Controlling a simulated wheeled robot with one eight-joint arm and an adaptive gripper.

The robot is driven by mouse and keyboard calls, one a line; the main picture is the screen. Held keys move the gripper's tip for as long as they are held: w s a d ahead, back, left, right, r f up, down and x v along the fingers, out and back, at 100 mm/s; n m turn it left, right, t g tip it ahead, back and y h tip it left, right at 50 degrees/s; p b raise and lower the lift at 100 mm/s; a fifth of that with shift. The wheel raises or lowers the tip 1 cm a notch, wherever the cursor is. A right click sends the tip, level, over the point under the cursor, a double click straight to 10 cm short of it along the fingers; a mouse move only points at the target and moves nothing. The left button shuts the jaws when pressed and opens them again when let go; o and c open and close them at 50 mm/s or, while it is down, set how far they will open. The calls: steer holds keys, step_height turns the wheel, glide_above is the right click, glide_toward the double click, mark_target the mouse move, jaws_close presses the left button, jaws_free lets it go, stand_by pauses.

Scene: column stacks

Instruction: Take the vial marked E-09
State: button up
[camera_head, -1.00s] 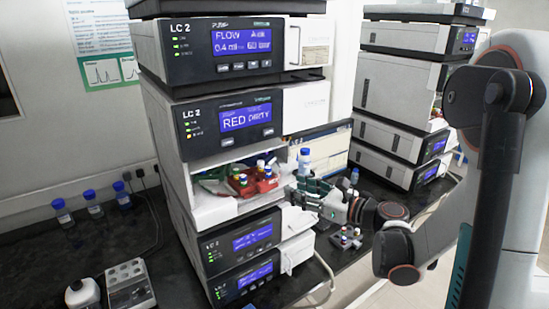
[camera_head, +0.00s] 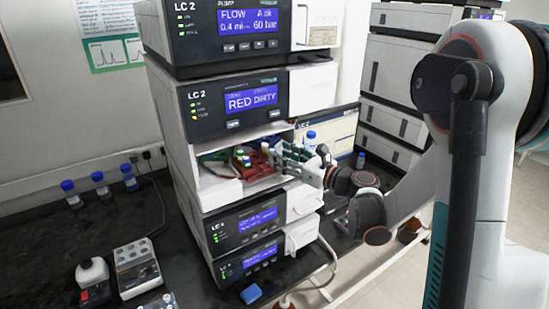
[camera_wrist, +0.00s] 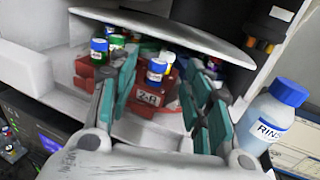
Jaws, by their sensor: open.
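A red vial rack (camera_head: 258,163) sits in the open bay of the LC 2 stack (camera_head: 192,140). In the wrist view the red rack (camera_wrist: 146,108) carries a label that looks like "2-R". It holds several vials, including a blue-capped vial (camera_wrist: 156,69) near the middle and another blue-capped vial (camera_wrist: 99,50) at the left. No vial marking is readable, so I cannot tell which is E-09. My gripper (camera_wrist: 163,92) is open and empty, its teal-padded fingers either side of the rack's front. In the head view my gripper (camera_head: 290,155) reaches into the bay from the right.
The bay's white tray (camera_head: 220,192) lies below the rack and a curved panel (camera_wrist: 165,33) hangs above. A blue-capped RINSE bottle (camera_wrist: 266,118) stands close to the right finger. Blue-capped bottles (camera_head: 101,185), a grey block (camera_head: 136,268) and another instrument stack (camera_head: 398,95) stand apart.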

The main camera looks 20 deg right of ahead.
mark_target(272, 149)
steer(key=shift+w+a+r, duration=0.2)
steer(key=shift+w+a, duration=0.25)
steer(key=shift+w, duration=0.1)
steer(key=x, duration=0.3)
steer(key=shift+w+f, duration=0.25)
steer(key=shift+f, duration=0.1)
steer(key=shift+s+d+r, duration=0.1)
steer(key=shift+s+r, duration=0.05)
steer(key=shift+s, duration=0.15)
steer(key=c, duration=1)
steer(key=shift+o, duration=0.2)
